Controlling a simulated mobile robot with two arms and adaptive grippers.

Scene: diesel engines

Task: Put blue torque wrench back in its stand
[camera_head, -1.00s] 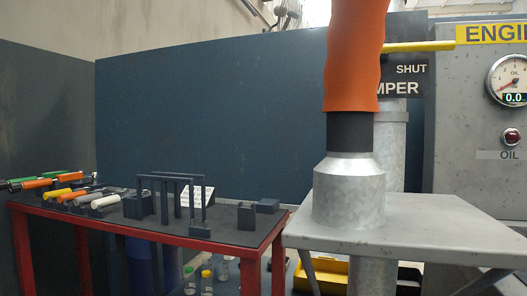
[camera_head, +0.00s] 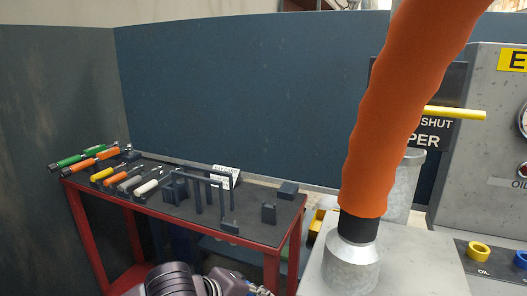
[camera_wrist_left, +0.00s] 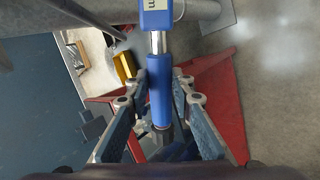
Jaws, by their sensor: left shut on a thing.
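The blue torque wrench (camera_wrist_left: 158,85) is in the left wrist view, its blue handle running between my left gripper's fingers (camera_wrist_left: 160,100). The gripper is shut on it. The wrench's blue, lettered upper part is at the top of that view, past a short metal section. In the head view, my left arm comes in at the bottom edge and the wrench cannot be made out there. A dark stand with upright posts and a crossbar (camera_head: 207,180) is on the red table (camera_head: 258,228). My right gripper is not in view.
Green (camera_head: 82,157), orange, yellow and white-handled tools lie in a row at the table's left. Small dark blocks (camera_head: 269,213) sit at its right. A large orange hose (camera_head: 385,130) rises from a metal base on the right. A blue partition stands behind.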

